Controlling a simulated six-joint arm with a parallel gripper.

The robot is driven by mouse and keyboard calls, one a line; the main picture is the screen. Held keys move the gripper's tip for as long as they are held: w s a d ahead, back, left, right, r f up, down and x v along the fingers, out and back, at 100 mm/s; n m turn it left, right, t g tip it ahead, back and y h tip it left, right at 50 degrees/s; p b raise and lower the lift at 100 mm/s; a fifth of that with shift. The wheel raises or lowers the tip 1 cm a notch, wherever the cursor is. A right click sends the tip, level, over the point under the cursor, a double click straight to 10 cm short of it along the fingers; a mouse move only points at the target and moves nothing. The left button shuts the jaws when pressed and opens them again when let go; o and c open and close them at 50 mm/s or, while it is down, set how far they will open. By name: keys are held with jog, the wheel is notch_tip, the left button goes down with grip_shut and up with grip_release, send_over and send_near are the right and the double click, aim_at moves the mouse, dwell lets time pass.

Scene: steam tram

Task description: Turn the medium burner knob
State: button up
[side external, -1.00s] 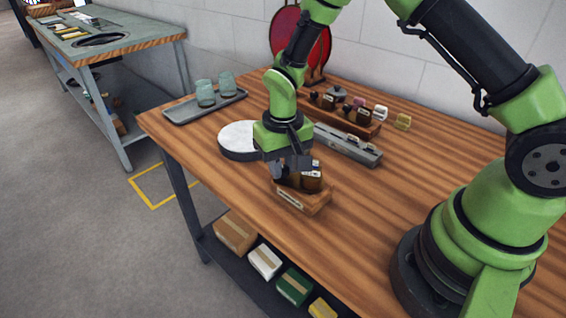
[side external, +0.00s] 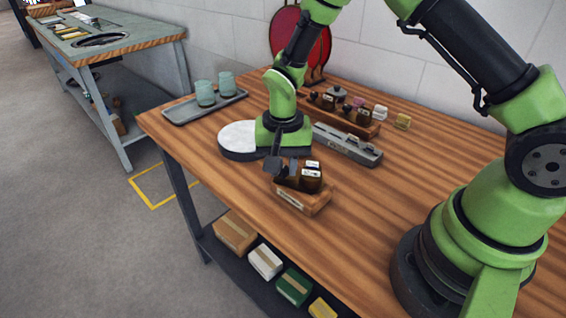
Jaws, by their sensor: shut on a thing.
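I cannot make out a burner or a medium burner knob on the table. My gripper (side external: 276,160) points down at the left end of a small wooden rack (side external: 303,202) near the table's front edge. The rack holds dark brown jars (side external: 311,184) with white labels. The fingers look shut on a dark jar at the rack's left end, but they and the shade hide most of it. I cannot tell whether it is raised clear of the rack.
Behind my gripper lie a white round disc (side external: 238,136), a long grey metal strip (side external: 348,146) and a second wooden rack (side external: 365,131) with jars. A grey tray (side external: 190,114) holds two glasses (side external: 205,92).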

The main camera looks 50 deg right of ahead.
jog(key=o, duration=0.9)
jog(key=shift+o, duration=0.2)
